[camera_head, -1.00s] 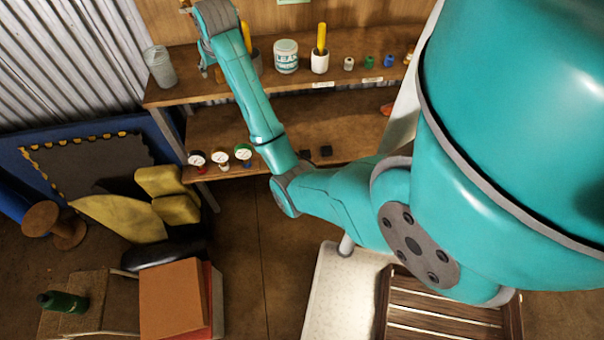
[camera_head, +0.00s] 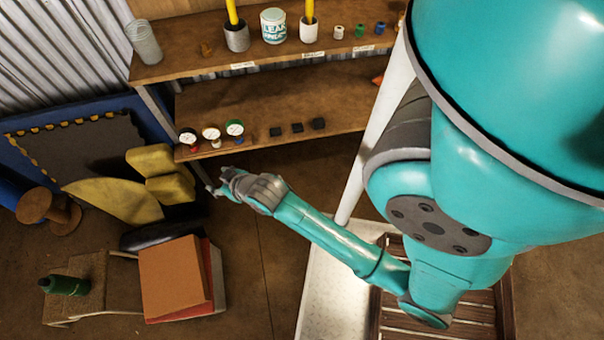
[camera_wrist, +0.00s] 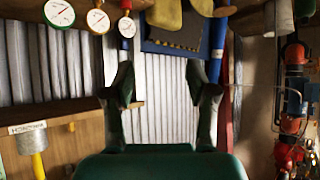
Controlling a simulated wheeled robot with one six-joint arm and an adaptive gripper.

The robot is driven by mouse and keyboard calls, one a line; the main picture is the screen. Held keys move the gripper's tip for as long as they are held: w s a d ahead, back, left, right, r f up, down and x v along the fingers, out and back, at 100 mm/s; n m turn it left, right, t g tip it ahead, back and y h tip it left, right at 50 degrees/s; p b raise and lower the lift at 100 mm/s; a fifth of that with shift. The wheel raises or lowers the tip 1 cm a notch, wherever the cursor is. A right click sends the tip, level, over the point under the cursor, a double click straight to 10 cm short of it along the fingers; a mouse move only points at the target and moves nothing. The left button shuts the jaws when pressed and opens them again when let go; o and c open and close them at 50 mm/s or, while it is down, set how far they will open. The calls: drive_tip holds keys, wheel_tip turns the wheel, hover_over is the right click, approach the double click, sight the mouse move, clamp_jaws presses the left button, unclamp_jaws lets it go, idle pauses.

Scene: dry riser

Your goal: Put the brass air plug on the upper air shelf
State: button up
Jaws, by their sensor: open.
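My gripper (camera_head: 216,186) is below the lower shelf's front left edge, well away from both pieces. In the wrist view its two fingers (camera_wrist: 160,76) are spread with nothing between them.
Three round gauges (camera_head: 211,134) and three dark blocks (camera_head: 297,128) are on the lower shelf, just above my gripper. A tin (camera_head: 273,26) and a white cup (camera_head: 309,30) with a yellow rod are on the upper shelf. A cardboard-coloured box (camera_head: 175,278) is on the left below.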

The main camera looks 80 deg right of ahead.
drive_tip(key=s+a+r+n+t+y, duration=0.2)
drive_tip(key=s+a+r+t, duration=0.1)
drive_tip(key=s+a, duration=1)
drive_tip(key=s+a+r+n+t+y, duration=0.1)
drive_tip(key=s+r+n+t, duration=0.1)
drive_tip(key=s+r, duration=0.8)
drive_tip(key=shift+s+a+r+y, duration=0.3)
drive_tip(key=shift+s+a+y, duration=0.1)
drive_tip(key=shift+s, duration=1.05)
